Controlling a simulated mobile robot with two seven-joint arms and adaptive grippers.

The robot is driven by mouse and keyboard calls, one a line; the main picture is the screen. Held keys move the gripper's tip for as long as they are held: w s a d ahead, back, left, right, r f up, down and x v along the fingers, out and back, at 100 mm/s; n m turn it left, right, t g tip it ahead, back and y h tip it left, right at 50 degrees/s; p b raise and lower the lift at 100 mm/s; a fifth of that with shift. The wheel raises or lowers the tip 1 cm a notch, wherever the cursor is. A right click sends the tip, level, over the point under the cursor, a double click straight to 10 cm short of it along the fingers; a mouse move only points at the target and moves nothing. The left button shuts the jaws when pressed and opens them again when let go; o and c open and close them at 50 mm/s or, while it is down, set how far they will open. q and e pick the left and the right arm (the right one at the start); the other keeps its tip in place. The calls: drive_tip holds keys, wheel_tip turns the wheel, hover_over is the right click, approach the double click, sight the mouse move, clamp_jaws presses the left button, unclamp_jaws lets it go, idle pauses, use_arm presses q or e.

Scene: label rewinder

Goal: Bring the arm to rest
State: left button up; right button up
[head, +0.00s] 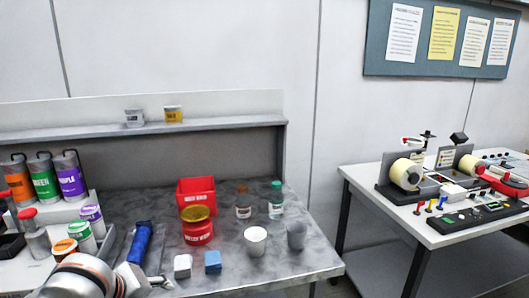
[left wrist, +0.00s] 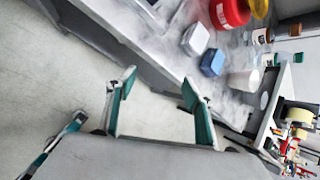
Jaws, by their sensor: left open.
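My left arm comes in at the bottom left of the head view, with its gripper (head: 160,282) low at the front edge of the grey bench (head: 325,262). In the left wrist view the two fingers of the left gripper (left wrist: 160,105) are spread apart with nothing between them. Pale floor shows past the fingers. A white block (head: 182,266) and a blue block (head: 212,262) stand on the bench close to this gripper, apart from it. In the left wrist view the white block (left wrist: 196,40) and blue block (left wrist: 212,62) lie beyond the fingertips. My right gripper is not seen.
The label rewinder (head: 452,180) is on a separate right table.

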use_arm(q)
drive_tip(key=s+d+f+n+t, duration=0.1)
drive_tip(key=s+f+n, duration=0.6)
drive_tip(key=n, duration=0.4)
drive_tip(key=s+a+f+n+g+y, duration=0.1)
drive_tip(key=s+a+f+n+y, duration=0.5)
drive_tip(key=s+a+n, duration=0.5)
drive_tip(key=d+f+n+t+h, duration=0.1)
drive_tip(key=d+f+t+h, duration=0.2)
drive_tip(key=d+f+h, duration=0.4)
drive_tip(key=d+f, duration=0.7)
drive_tip(key=f, duration=0.2)
drive_tip(key=shift+d+n+h, duration=0.3)
drive_tip(key=shift+d+n, duration=0.1)
